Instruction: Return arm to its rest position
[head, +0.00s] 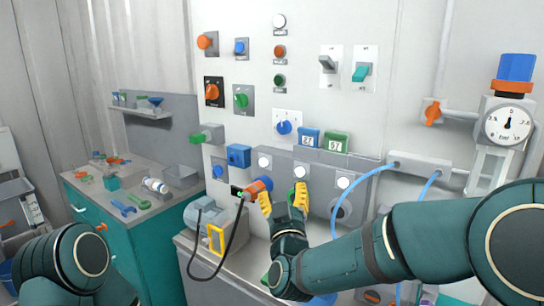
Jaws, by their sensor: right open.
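My right arm (350,250) comes in from the right and reaches across to the front of the wall panel. Its gripper (283,200) has two yellow-tipped fingers spread apart with nothing seen between them.
A black cable (232,240) loops beside a grey pump-like unit (205,215) and a yellow frame (216,240). Blue hoses (362,180) run right of the gripper. A gauge (508,125) stands at right. A teal bench (120,235) with tools is at left.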

